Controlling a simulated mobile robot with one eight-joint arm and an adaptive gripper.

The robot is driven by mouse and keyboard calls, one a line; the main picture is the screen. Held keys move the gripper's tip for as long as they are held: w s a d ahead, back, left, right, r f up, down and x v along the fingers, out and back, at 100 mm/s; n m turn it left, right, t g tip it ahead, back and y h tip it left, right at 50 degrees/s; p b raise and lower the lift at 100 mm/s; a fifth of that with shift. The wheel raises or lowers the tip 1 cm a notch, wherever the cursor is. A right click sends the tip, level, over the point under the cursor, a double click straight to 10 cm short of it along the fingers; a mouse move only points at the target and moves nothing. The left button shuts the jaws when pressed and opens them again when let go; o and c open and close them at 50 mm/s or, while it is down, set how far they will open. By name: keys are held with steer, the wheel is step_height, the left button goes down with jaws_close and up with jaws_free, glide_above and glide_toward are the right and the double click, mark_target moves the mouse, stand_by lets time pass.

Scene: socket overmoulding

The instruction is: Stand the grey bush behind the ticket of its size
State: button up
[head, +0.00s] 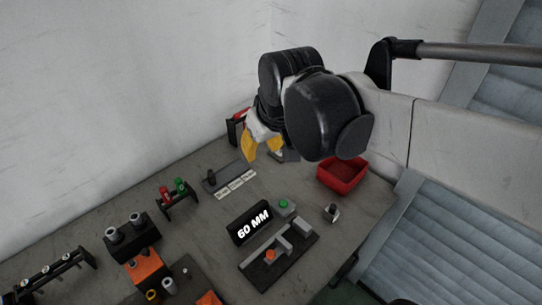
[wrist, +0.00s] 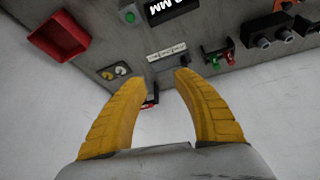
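My gripper (head: 262,150) is open, its yellow fingers apart and empty in the wrist view (wrist: 156,78). It hangs near the back wall, to the right of the ticket strip. Three white tickets (head: 236,184) stand in a row along the front of a dark strip (head: 232,171); they show in the wrist view (wrist: 166,50), too small to read. A small dark grey upright piece (head: 211,177) stands on the strip behind the left-end ticket and shows in the wrist view (wrist: 186,59). It may be the grey bush; I cannot tell for sure.
A black display (head: 251,225) reads 60 MM, beside a green button (head: 284,203) and a measuring fixture (head: 278,258). A red bin (head: 343,175) stands right. A small metal piece (head: 331,212) sits in front of it. Red and green parts (head: 173,190) and black holders (head: 131,239) stand left.

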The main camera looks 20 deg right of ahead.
steer(key=s+d+f+m+t, duration=0.1)
steer(key=s, duration=0.3)
steer(key=s+d+f+m+t, duration=0.1)
steer(key=s+f, duration=0.1)
steer(key=s, duration=0.3)
steer(key=shift+s+d+f, duration=0.25)
steer(key=shift+d, duration=0.05)
steer(key=shift+f+b, duration=0.8)
